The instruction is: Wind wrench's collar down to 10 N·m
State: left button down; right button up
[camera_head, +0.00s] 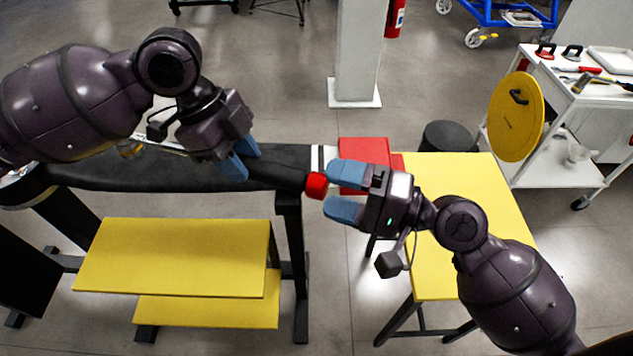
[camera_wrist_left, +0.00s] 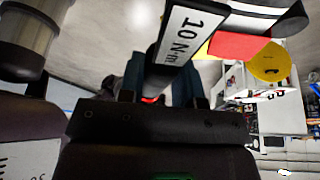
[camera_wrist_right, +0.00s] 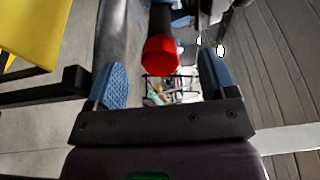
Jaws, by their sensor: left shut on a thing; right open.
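The wrench (camera_head: 275,174) has a black handle with a red collar (camera_head: 317,186) at its right end. My left gripper (camera_head: 241,158) is shut around the black shaft and holds it over the dark bench top. A white label reading "10 N·m" (camera_wrist_left: 183,34) shows close up in the left wrist view. My right gripper (camera_head: 334,190) is open, its blue fingertips at the collar's end. In the right wrist view the red collar (camera_wrist_right: 161,56) lies between the two spread fingers, with gaps on both sides. No collar scale is readable.
Yellow shelves (camera_head: 175,258) stand below the dark bench (camera_head: 90,172). A white tool cart (camera_head: 560,155) and yellow disc (camera_head: 516,117) are at right. A white pillar (camera_head: 357,50) stands behind.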

jog(key=shift+v, duration=2.2)
